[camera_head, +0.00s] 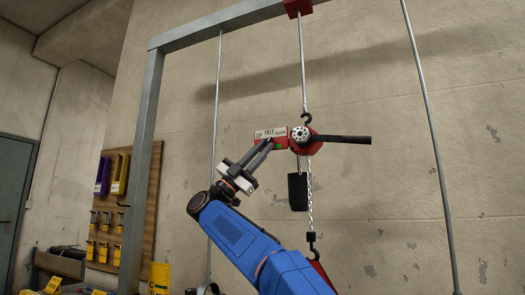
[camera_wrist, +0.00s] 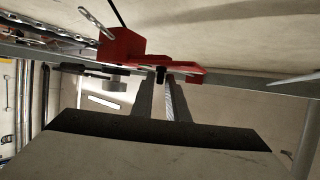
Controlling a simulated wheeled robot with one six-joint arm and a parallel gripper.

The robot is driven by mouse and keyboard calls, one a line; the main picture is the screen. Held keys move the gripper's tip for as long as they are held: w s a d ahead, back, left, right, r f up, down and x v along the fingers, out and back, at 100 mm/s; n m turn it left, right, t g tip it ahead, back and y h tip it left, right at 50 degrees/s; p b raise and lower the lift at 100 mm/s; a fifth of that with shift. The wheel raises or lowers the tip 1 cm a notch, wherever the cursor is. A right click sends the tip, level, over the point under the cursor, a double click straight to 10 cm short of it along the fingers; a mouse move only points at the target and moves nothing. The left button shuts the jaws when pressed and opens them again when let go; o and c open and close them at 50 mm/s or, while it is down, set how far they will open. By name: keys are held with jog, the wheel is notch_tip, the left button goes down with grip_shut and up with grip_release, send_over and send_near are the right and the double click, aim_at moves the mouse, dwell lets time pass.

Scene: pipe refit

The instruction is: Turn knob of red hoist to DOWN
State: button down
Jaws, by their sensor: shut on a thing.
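The red hoist (camera_head: 311,149) hangs by its top hook in front of the wall, with a black lever (camera_head: 345,139) pointing right. A label plate (camera_head: 270,133) reading UP, FREE, DOWN sits on its left side. My gripper (camera_head: 273,143) reaches up to the hoist just below this plate. In the wrist view, the red hoist body (camera_wrist: 122,48) is at the top and my gripper (camera_wrist: 163,82) is shut on a small dark knob (camera_wrist: 160,74) on the red arm. The knob is mostly hidden by the fingers in the head view, so its setting cannot be told.
A black chain bag (camera_head: 298,193) and a chain (camera_head: 309,215) hang below the hoist. A grey steel frame (camera_head: 145,150) and thin vertical rods (camera_head: 216,130) stand around it. A wooden tool board (camera_head: 146,215) is at left.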

jog(key=c, duration=1.9)
grip_release()
jog(key=shift+o, duration=0.2)
jog(key=v, duration=1.7)
jog(key=shift+f, duration=0.15)
jog(key=shift+s+a, duration=0.1)
jog(key=shift+a, duration=0.1)
